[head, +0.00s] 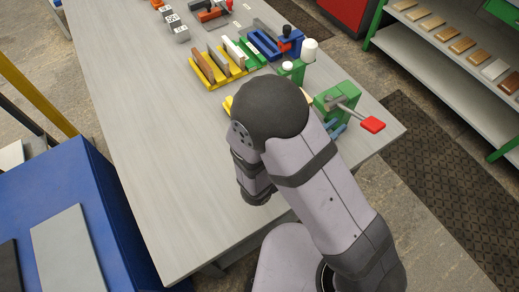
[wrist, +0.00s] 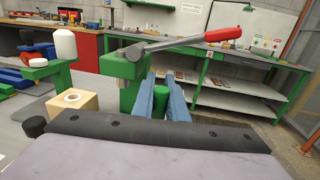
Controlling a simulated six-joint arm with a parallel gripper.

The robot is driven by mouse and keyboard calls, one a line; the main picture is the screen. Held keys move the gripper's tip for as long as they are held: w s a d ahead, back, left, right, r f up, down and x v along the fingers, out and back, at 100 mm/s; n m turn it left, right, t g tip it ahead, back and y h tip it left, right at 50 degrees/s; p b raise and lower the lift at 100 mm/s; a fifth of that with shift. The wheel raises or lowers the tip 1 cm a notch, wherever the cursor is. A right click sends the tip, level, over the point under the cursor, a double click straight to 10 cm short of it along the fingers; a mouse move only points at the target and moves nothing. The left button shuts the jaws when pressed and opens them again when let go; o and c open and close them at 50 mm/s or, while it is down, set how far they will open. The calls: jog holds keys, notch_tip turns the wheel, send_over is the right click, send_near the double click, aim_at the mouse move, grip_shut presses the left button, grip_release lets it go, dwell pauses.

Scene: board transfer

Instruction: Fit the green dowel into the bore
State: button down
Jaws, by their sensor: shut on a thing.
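My gripper (wrist: 163,97) has two blue-grey fingers shut on the green dowel (wrist: 160,92), whose rounded end shows between them in the wrist view. A light wooden block (wrist: 72,105) with a round, pale-rimmed bore in its top stands to the left of the fingers, apart from the dowel. How far the dowel is from the bore in depth, I cannot tell. In the head view my arm hides the dowel and most of the block; blue-grey finger parts (head: 336,128) show beside the green lever fixture.
A green lever fixture (wrist: 125,68) with a grey bar and red handle (wrist: 223,34) stands just beyond the fingers. A green stand with a white knob (wrist: 66,44) is at the left. A yellow rack (head: 206,76) of boards lies farther back. The table's left side (head: 140,130) is clear.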

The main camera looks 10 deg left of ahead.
jog(key=w+a+r+y+b, duration=0.1)
jog(key=a+b, duration=0.6)
jog(key=a, duration=0.9)
jog(key=shift+w+a+n+t, duration=0.2)
jog(key=shift+a+n+t, duration=0.05)
jog(key=shift+n+t, duration=0.15)
jog(key=shift+f, duration=0.1)
jog(key=shift+f+p, duration=0.3)
jog(key=shift+f, duration=4.45)
jog(key=shift+f, duration=0.3)
jog(key=c, duration=1.8)
grip_release()
jog(key=shift+r, duration=0.1)
jog(key=shift+o, duration=0.2)
jog(key=shift+b, duration=0.3)
